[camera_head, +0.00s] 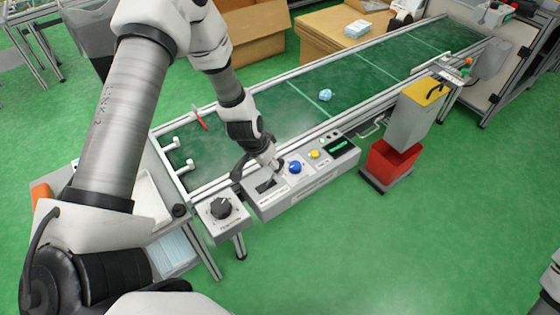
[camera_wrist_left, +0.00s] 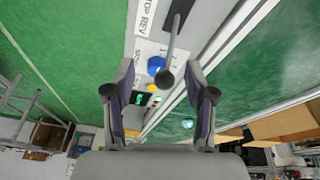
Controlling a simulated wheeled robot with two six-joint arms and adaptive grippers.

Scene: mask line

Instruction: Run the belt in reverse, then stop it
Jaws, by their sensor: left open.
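The grey control box (camera_head: 300,182) stands along the near side of the green conveyor belt (camera_head: 290,98). My left gripper (camera_head: 277,167) is over its left part, by the dark lever slot (camera_head: 266,185). In the left wrist view my left gripper (camera_wrist_left: 160,66) is open. The lever (camera_wrist_left: 172,45), a metal rod with a dark ball end, shows between its fingers, with a gap on both sides. Printed words by the slot include REV and part of STOP. The lever is mostly hidden by the gripper in the head view. My right gripper is not in view.
The box also has a blue knob (camera_head: 295,167), a yellow button (camera_head: 314,154) and a green display (camera_head: 339,146). A black dial (camera_head: 221,208) sits on a separate box. A light-blue crumpled item (camera_head: 325,95) lies on the belt. A red bin (camera_head: 391,160) stands right.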

